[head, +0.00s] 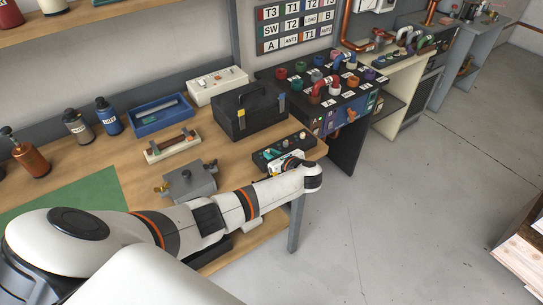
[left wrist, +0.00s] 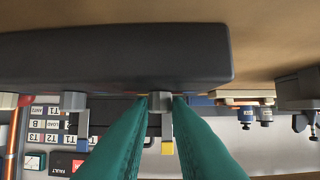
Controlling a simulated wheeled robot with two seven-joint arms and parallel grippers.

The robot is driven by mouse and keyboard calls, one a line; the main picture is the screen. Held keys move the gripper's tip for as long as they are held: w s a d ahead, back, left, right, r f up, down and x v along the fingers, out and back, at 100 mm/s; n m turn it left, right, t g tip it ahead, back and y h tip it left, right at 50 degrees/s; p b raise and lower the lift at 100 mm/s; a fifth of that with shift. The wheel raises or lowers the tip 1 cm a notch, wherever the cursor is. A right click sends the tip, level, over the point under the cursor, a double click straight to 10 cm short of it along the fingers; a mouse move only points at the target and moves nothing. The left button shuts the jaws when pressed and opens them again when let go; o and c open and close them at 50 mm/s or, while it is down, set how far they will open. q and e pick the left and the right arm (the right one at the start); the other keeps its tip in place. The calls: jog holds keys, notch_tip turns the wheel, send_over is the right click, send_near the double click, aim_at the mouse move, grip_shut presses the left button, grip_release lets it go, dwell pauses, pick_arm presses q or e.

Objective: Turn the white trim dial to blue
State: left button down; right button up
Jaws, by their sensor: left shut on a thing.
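The dark control box (head: 296,145) lies near the right end of the wooden bench, with small pale knobs and coloured marks on its top. My left gripper (left wrist: 160,101) has two teal fingers, one on each side of a pale grey-white dial (left wrist: 160,103), and is shut on it. In the left wrist view the picture is upside down and the box (left wrist: 120,58) fills the top. The dial's pointer is hidden. My right gripper is not in view.
A black toolbox (head: 246,115) stands just behind the control box. A grey metal box (head: 187,183) is to its left on the bench (head: 120,160). Behind, a dark rack (head: 345,150) carries coloured connectors.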

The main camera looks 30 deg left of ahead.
pick_arm(q)
jog(key=shift+g, duration=0.3)
jog(key=c, duration=1.3)
grip_release()
jog(key=shift+w+a, duration=0.1)
jog(key=shift+a, duration=0.05)
jog(key=shift+c, duration=0.2)
jog(key=b+v, duration=0.1)
jog(key=v, duration=1.1)
jog(key=shift+f, duration=0.1)
